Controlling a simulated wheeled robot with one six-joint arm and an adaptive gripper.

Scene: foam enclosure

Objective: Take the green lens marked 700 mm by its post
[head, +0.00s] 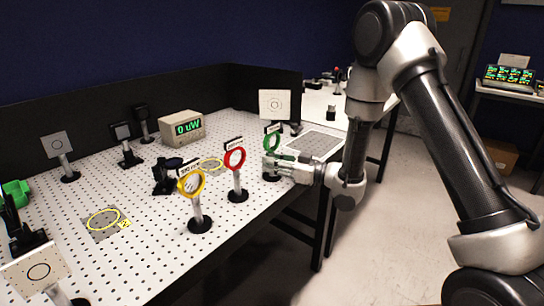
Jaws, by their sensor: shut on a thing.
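The green lens (272,142) stands upright toward the right edge of the white perforated table, with a small label on top that is too small to read here. Its round dark base (271,177) is at the table surface. My gripper (268,167) reaches in from the right and is shut on the green lens's post, just below the ring. The fingers hide most of the post. I cannot tell whether the base touches the table.
A red lens (234,160) stands close to the left of my gripper, and a yellow lens (191,184) stands nearer the front. A white target card (275,104) stands behind. A power meter (182,127) reads 0 uW. Yellow rings mark the table (104,220). A grey plate (316,145) lies at right.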

